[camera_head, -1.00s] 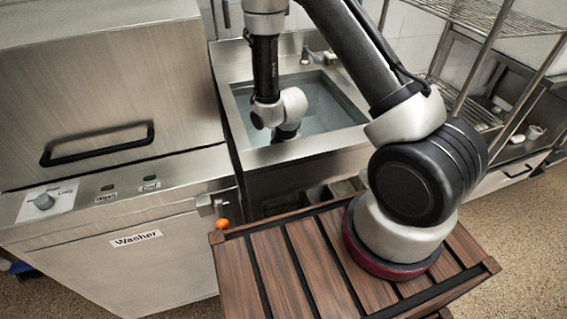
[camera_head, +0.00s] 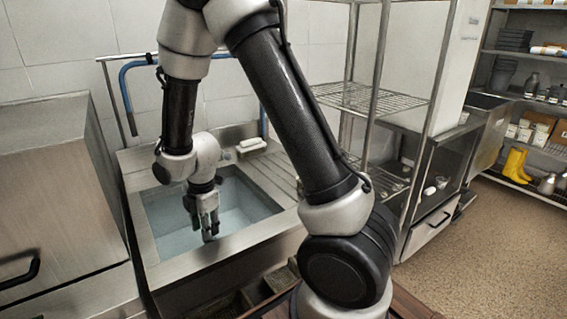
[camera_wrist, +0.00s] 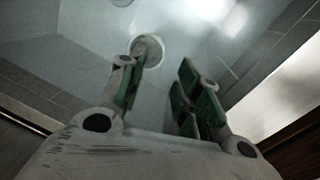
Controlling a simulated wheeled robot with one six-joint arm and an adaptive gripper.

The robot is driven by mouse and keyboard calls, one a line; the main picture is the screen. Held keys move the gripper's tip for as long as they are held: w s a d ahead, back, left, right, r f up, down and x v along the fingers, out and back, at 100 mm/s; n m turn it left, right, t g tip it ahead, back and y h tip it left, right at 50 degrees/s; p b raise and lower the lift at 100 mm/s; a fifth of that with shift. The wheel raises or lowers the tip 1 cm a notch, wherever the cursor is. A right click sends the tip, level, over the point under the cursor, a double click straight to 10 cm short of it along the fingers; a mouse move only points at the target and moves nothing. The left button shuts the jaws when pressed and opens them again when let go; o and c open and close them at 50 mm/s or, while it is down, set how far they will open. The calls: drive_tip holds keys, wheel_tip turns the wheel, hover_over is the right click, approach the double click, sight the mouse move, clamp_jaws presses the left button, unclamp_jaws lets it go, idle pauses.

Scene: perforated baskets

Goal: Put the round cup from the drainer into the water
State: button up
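My gripper (camera_head: 209,228) points down over the water-filled sink (camera_head: 160,240), near its front side. In the wrist view my gripper (camera_wrist: 158,82) is open, with a clear gap between its green-padded fingers and nothing held. A pale round thing (camera_wrist: 148,51) lies beyond the left fingertip, in or under the water; I cannot tell whether it is the cup or the sink's drain. The ribbed drainer (camera_head: 272,176) is right of the sink, partly hidden by my arm. I see no clear cup on its visible part.
A steel washer (camera_head: 55,200) stands left of the sink. A blue pipe (camera_head: 124,85) runs behind it. A wire rack (camera_head: 365,98) stands to the right, with small white items (camera_head: 441,182) on a low counter beyond. Open floor (camera_head: 490,250) lies at right.

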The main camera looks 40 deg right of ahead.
drive_tip(key=s+d+r+m+t, duration=0.1)
drive_tip(key=s+d+r+m, duration=0.3)
drive_tip(key=r, duration=0.5)
drive_tip(key=s+d+r+m+t, duration=0.1)
drive_tip(key=s+d+r+m, duration=0.1)
drive_tip(key=d+r+m, duration=0.6)
drive_tip(key=s+d+r+m, duration=0.2)
drive_tip(key=s+r+m, duration=0.2)
drive_tip(key=s, duration=0.3)
drive_tip(key=s+d+r+m, duration=0.2)
drive_tip(key=s+r+m, duration=0.2)
drive_tip(key=s+r, duration=0.2)
drive_tip(key=shift+s+d+r+t, duration=0.15)
drive_tip(key=shift+s+d+t, duration=0.2)
drive_tip(key=shift+s, duration=0.8)
